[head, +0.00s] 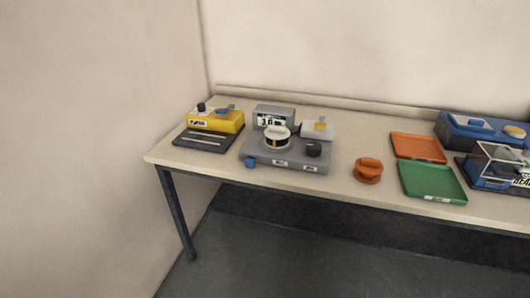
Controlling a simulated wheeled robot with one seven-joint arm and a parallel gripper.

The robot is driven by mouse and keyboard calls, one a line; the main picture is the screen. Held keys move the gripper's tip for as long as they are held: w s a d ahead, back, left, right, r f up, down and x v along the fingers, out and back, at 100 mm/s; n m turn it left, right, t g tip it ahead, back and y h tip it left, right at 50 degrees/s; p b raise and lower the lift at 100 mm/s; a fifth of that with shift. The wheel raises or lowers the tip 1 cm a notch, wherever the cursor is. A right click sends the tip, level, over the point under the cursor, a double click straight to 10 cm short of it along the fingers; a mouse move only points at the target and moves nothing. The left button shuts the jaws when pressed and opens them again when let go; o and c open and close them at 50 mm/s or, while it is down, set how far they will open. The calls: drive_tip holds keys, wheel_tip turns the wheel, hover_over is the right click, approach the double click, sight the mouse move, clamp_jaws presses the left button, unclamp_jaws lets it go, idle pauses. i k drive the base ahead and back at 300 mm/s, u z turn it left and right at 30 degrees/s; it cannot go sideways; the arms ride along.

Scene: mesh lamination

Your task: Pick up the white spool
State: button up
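A white spool-like round part (277,144) with a dark and yellowish mark on its side sits upright on the grey machine (257,154), left of the middle of the head view. It is small in the picture, and its lower edge meets the machine's top. My gripper is not in view.
The grey machine has a display box behind, a black knob (313,149) and a blue knob. A yellow device (215,121) stands left. An orange spool (368,170), orange tray (418,146), green tray (432,181) and blue devices (470,128) stand right on the table (330,187).

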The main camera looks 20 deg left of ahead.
sight(277, 137)
drive_tip(key=k, duration=1.05)
drive_tip(key=u, duration=0.65)
drive_tip(key=i, duration=2.15)
